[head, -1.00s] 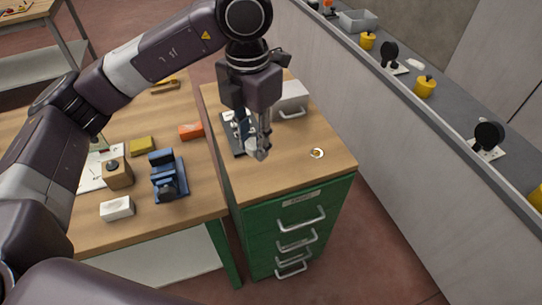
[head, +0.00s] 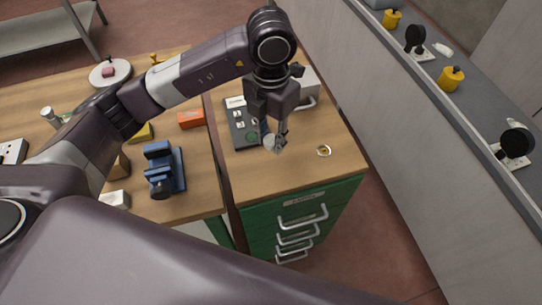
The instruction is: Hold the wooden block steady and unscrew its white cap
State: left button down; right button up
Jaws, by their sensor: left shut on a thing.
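The wooden block (head: 121,165) stands on the left wooden table, mostly hidden behind my left arm; its top is not visible. My left gripper (head: 276,142) points down over the wooden top of the green drawer cabinet, beside a dark tray. It is shut on a small whitish round piece (head: 269,142) at its fingertips, which looks like the white cap. I cannot tell whether this piece touches the cabinet top. My right gripper is not in view.
A blue vise (head: 163,170), a white block (head: 115,199) and an orange box (head: 191,119) are on the left table. The dark tray (head: 240,131), a grey box (head: 309,88) and a small ring (head: 323,151) are on the cabinet (head: 300,208).

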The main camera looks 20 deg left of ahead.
pick_arm(q)
send_over(271, 166)
notch_tip(271, 166, down, 4)
jog(key=shift+s+f+p, duration=0.1)
jog(key=shift+p, duration=0.25)
notch_tip(271, 166, down, 4)
jog(key=shift+f+p, duration=0.1)
jog(key=shift+p, duration=0.45)
jog(key=shift+f, duration=0.25)
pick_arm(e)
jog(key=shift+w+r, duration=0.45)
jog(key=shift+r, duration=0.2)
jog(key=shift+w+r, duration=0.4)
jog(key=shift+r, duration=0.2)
pick_arm(q)
jog(key=shift+f, duration=0.15)
jog(key=c, duration=1.6)
grip_release()
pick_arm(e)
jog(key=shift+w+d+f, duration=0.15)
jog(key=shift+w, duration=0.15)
